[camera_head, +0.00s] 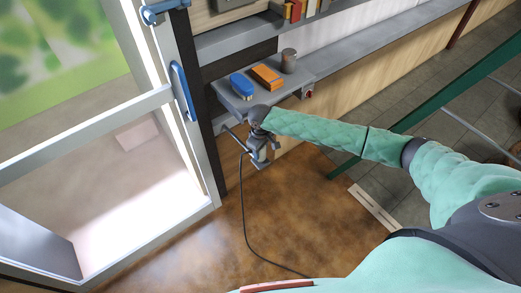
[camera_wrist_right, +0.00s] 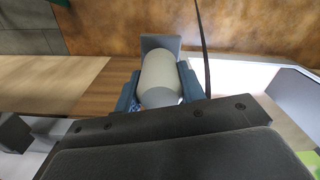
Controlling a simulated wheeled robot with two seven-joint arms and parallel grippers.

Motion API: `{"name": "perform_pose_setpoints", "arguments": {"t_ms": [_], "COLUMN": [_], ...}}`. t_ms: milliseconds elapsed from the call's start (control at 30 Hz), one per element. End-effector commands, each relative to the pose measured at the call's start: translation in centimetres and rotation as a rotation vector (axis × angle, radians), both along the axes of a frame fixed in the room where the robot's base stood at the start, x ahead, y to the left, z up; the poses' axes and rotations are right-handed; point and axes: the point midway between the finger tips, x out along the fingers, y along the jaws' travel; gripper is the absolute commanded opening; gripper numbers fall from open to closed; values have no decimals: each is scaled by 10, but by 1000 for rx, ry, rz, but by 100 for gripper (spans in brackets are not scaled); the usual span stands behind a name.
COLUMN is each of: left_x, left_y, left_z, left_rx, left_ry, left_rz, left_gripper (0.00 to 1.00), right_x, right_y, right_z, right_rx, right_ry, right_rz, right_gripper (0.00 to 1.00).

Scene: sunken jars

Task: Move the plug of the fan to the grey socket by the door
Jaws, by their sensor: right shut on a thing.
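My right gripper (camera_head: 258,150) is low beside the door frame, in front of the wood panel under the shelf. In the right wrist view its blue fingers (camera_wrist_right: 158,92) are shut on the plug (camera_wrist_right: 160,78), a pale grey rounded cylinder. A dark cable (camera_head: 244,205) hangs from the gripper to the floor; it also shows in the wrist view (camera_wrist_right: 204,45). A grey square-edged piece (camera_wrist_right: 160,42) is just beyond the plug; I cannot tell whether it is the grey socket or part of the plug. The fan and my left gripper are not in view.
The glazed door (camera_head: 90,135) with a blue handle (camera_head: 182,92) stands at left. A grey shelf (camera_head: 225,100) above the gripper holds a blue brush-like item (camera_head: 242,85), an orange block (camera_head: 266,76) and a brown cylinder (camera_head: 289,61). The brown floor (camera_head: 215,250) is mostly clear.

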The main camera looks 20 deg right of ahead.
Motion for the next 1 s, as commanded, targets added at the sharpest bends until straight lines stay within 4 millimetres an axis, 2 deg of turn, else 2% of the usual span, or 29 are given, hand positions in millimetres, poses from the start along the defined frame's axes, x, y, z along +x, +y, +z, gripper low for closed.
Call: {"name": "perform_pose_setpoints", "arguments": {"t_ms": [233,633,1000], "left_x": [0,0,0], "left_y": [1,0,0], "left_z": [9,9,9], "left_rx": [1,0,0], "left_ry": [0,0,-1], "left_rz": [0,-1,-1], "left_gripper": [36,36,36], "right_x": [-1,-1,0], "right_y": [0,0,0], "right_z": [2,0,-13], "right_rx": [0,0,1], "right_ry": [0,0,0], "right_rz": [-1,0,0], "right_gripper": [12,12,12]}}
